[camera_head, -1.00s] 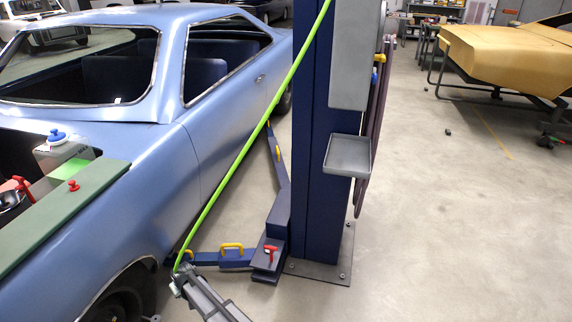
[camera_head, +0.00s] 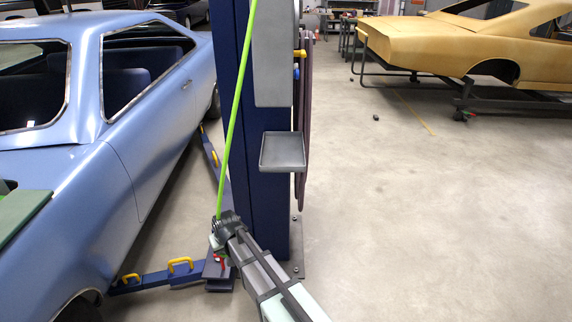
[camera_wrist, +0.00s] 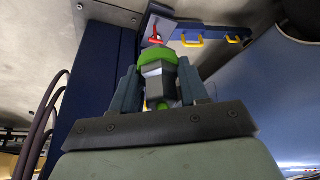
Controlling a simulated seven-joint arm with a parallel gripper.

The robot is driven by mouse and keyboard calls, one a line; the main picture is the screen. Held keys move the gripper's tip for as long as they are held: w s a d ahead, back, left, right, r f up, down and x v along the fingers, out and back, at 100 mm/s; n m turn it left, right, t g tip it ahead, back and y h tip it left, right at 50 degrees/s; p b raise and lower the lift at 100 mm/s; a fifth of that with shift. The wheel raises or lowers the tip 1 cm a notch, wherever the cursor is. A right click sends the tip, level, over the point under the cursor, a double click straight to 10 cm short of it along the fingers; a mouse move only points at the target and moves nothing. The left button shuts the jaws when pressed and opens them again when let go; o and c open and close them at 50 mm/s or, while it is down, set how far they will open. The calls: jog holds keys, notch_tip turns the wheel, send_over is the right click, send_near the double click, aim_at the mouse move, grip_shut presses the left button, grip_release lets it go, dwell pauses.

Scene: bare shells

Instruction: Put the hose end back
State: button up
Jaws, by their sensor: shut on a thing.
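The bright green hose (camera_head: 236,105) runs steeply down from the top of the head view to my gripper (camera_head: 219,222), in front of the blue lift post (camera_head: 263,185). In the wrist view, my gripper (camera_wrist: 158,88) is shut on the hose end (camera_wrist: 158,68), a grey fitting with a green collar between the two fingers. The fingers hide part of it. The small grey tray (camera_head: 283,152) on the post is above and to the right of the gripper in the head view. It looks empty.
The blue car (camera_head: 110,190) stands left of the post. Low lift arms with yellow handles (camera_head: 181,265) reach along the floor. Dark hoses (camera_head: 304,125) hang at the post's right side, near yellow and blue fittings (camera_head: 298,54). The floor at right (camera_head: 430,220) is clear.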

jog(key=w+d+r+m, duration=0.1)
jog(key=w+d+r, duration=0.2)
jog(key=d+r, duration=0.55)
jog(key=w+d+r+m+h, duration=0.1)
jog(key=w+d+r+m, duration=0.15)
jog(key=d, duration=1.05)
jog(key=w+d+r+m, duration=0.1)
jog(key=w+d+r, duration=0.4)
jog(key=d, duration=0.6)
jog(key=w+a+r+n+y, duration=0.1)
jog(key=w+r+n, duration=0.25)
jog(key=r, duration=0.35)
jog(key=w+a+r+n+y, duration=0.1)
jog(key=w+r+n, duration=0.1)
jog(key=r+n, duration=0.35)
jog(key=m, duration=0.2)
send_near(284, 162)
jog(key=f, duration=0.2)
jog(key=shift+w+d+f+g, duration=0.1)
jog(key=shift+d+f+g, duration=0.2)
jog(key=shift+d+f, duration=0.1)
jog(key=shift+w+a+f, duration=0.95)
jog(key=shift+w+a, duration=0.05)
jog(key=shift+a, duration=0.05)
jog(key=shift+w+a+f, duration=0.2)
jog(key=shift+a+f, duration=0.05)
jog(key=shift+f, duration=0.1)
jog(key=shift+f, duration=0.15)
